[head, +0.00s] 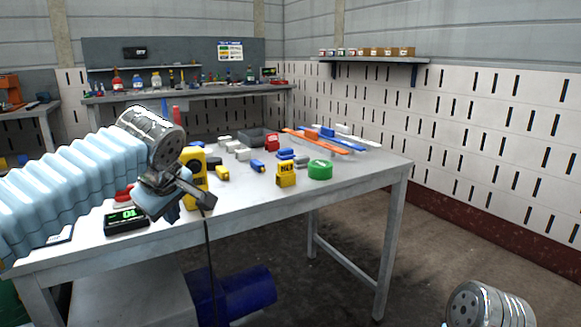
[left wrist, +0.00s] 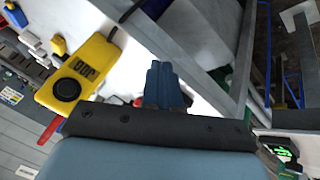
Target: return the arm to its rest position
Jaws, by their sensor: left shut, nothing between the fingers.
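My left arm comes in from the left over the near left part of the workbench (head: 350,177). My left gripper (head: 206,200) is shut and empty. It is close in front of a yellow device (head: 194,165) in the picture, apart from it as far as I can tell. In the left wrist view the closed fingers (left wrist: 166,84) point away from the camera, with the yellow device (left wrist: 84,68) to their left. Of my right arm only a metal joint shows at the bottom right of the head view; its gripper is out of view.
A black meter with a green display (head: 125,219) lies near the bench's left front. A yellow box (head: 286,177), a green tape roll (head: 320,170) and several small blocks lie on the bench. A blue barrel (head: 240,290) lies underneath. The floor to the right is clear.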

